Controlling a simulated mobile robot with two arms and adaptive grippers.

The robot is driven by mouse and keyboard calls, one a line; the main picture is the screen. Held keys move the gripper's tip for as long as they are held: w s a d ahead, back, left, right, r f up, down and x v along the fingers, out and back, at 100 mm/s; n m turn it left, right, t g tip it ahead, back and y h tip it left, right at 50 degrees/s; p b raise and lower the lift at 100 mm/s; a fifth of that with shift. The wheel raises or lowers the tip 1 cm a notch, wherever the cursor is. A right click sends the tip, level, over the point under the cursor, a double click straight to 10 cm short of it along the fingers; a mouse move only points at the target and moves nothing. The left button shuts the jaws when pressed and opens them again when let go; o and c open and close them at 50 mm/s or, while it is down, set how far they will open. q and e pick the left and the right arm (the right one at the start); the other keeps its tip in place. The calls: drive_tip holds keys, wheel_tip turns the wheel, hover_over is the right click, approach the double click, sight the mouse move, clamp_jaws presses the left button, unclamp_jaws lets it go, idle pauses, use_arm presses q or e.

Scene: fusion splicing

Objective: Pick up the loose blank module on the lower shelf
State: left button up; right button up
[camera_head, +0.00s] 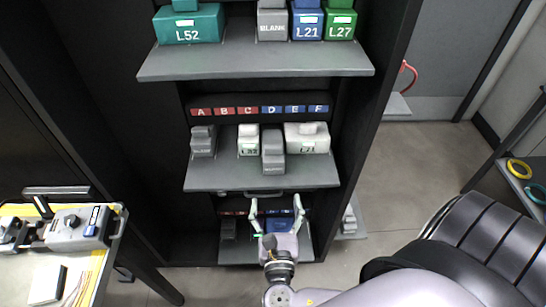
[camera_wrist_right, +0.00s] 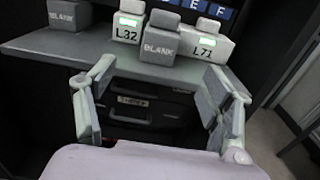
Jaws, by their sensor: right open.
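A grey module marked BLANK (camera_head: 273,152) stands on the lower shelf (camera_head: 225,180), forward of its neighbours and near the front edge; it also shows in the right wrist view (camera_wrist_right: 160,45). A second grey BLANK module (camera_head: 203,141) stands at the shelf's left end, also in the right wrist view (camera_wrist_right: 68,15). My right gripper (camera_head: 277,212) is open and empty. It is below and in front of the shelf edge, its fingers spread wide (camera_wrist_right: 157,108) and apart from the forward module. My left gripper is not in view.
White modules L32 (camera_wrist_right: 127,28) and L71 (camera_wrist_right: 205,45) stand close on either side of the forward module. The upper shelf (camera_head: 255,63) overhangs with several coloured modules. A lower compartment (camera_head: 235,254) lies beneath. A cart (camera_head: 85,265) with a device stands at left.

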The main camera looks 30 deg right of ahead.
sight(274, 165)
drive_tip(key=x, duration=1.1)
drive_tip(key=shift+w+d+r+p, duration=0.25)
drive_tip(key=shift+p, duration=0.15)
drive_tip(key=shift+w+d, duration=0.35)
drive_tip(key=shift+w, duration=0.15)
drive_tip(key=x, duration=0.4)
drive_tip(key=shift+w+d+f, duration=0.1)
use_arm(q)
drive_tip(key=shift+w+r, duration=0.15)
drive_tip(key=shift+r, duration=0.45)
use_arm(e)
drive_tip(key=c, duration=1.2)
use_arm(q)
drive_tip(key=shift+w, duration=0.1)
use_arm(e)
drive_tip(key=shift+c, duration=0.5)
